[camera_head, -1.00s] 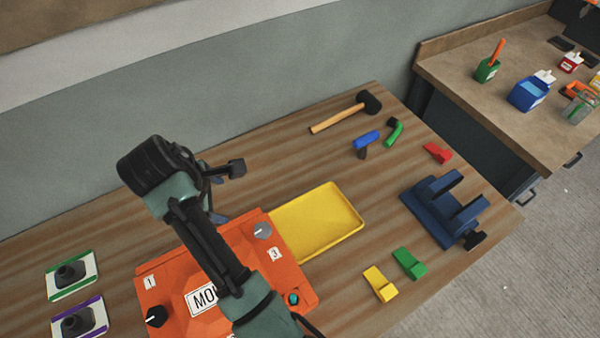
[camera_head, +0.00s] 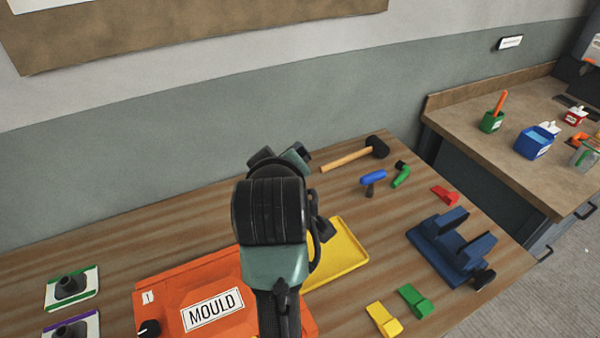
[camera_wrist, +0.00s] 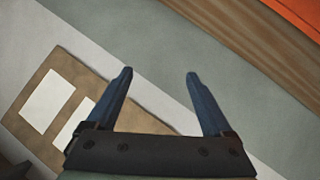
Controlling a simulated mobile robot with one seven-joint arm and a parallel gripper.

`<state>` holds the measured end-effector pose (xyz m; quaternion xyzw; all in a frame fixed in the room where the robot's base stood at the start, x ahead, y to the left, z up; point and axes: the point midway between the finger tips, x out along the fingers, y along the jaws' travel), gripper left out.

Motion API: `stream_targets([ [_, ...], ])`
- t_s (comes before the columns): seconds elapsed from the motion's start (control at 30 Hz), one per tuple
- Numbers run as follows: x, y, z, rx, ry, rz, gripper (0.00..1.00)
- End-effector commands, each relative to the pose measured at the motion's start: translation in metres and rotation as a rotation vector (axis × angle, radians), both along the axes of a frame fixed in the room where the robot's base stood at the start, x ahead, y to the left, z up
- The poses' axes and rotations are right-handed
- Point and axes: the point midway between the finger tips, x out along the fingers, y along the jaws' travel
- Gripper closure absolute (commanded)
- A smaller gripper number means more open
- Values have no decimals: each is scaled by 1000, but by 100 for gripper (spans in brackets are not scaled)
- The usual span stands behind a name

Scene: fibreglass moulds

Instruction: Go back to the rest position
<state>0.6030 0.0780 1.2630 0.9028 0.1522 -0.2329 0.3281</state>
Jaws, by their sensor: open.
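My gripper shows in the wrist view (camera_wrist: 160,78) with its two blue-grey fingers wide apart and nothing between them. Behind the fingers are the wall and a board with white sheets. In the head view my dark arm stands raised over the orange mould box (camera_head: 212,309), and it hides the box's right part. The fingers are hidden behind my arm in the head view. The mould box also shows at the top right corner of the wrist view (camera_wrist: 297,14).
A yellow tray (camera_head: 345,260) lies right of my arm. A mallet (camera_head: 345,159), a blue clamp block (camera_head: 440,255), green (camera_head: 414,300), yellow (camera_head: 384,319) and red (camera_head: 445,195) pieces lie on the wooden table (camera_head: 130,240). A second bench (camera_head: 480,95) stands right.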

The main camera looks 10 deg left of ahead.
Motion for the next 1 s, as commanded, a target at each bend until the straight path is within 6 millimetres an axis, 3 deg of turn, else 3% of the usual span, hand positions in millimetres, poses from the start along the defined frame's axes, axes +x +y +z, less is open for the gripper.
stream_targets([
  [0.73, 1, -8, 14, 52, -53, -37, 14],
  [0.87, 3, -15, 55, 120, -175, -70, 14],
  [0.97, -1, -25, 117, 232, -361, -108, 14],
  [1.0, -7, -30, 146, 284, -449, -120, 14],
])
